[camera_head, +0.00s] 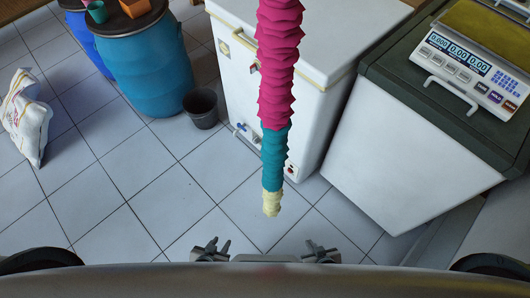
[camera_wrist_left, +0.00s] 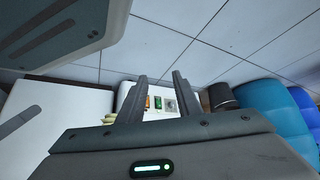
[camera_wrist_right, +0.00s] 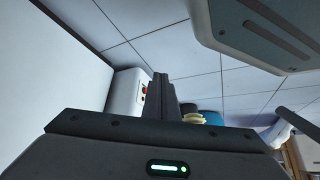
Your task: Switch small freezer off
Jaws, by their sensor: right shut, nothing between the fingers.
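The white chest freezer (camera_head: 325,95) stands in front of me in the head view. A small red spot shows low on its front (camera_head: 291,169), partly beside the hanging column. In the left wrist view, a white panel (camera_wrist_left: 148,115) shows between the fingers, with an orange part (camera_wrist_left: 149,102), a green part (camera_wrist_left: 158,102) and a grey round part (camera_wrist_left: 170,106). My right gripper (camera_head: 321,252) is shut and empty. In the right wrist view, a red part (camera_wrist_right: 144,89) shows on a white front just left of its fingers.
A magenta, teal and cream column (camera_head: 274,150) hangs before the freezer, hiding part of it. A white cabinet (camera_head: 395,150) with a dark top carries a scale (camera_head: 460,61) at right. A blue barrel (camera_head: 145,65), dark bucket (camera_head: 201,108) and white sack (camera_head: 27,115) stand left. Tiled floor between is clear.

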